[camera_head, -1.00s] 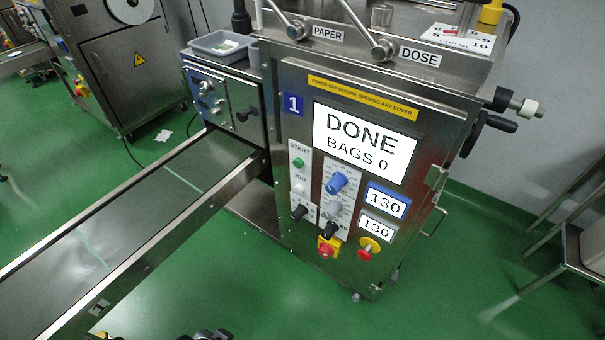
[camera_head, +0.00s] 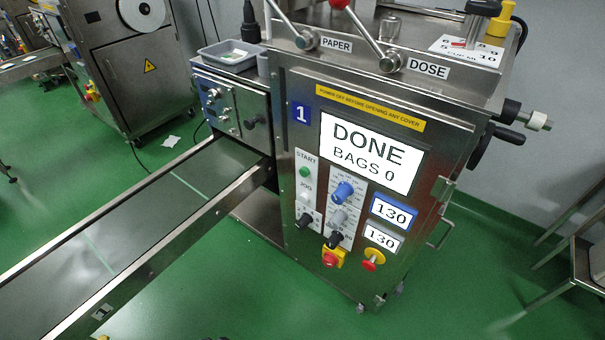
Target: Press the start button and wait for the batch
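The green start button (camera_head: 305,172) sits under the START label on the front panel of the steel machine (camera_head: 290,240) marked 1. The white display (camera_head: 366,152) above reads DONE, BAGS 0. Below the start button is a pale JOG button (camera_head: 305,198). A blue knob (camera_head: 343,192) is to its right. Two small displays, an upper one (camera_head: 391,212) and a lower one (camera_head: 382,238), both read 130. Neither of my grippers is in the picture, and nothing touches the panel.
A red emergency button (camera_head: 372,260) and a red-yellow switch (camera_head: 332,257) sit low on the panel. PAPER (camera_head: 308,40) and DOSE (camera_head: 391,62) levers are on top. An empty conveyor (camera_head: 150,205) runs left. A second machine (camera_head: 135,85) stands behind.

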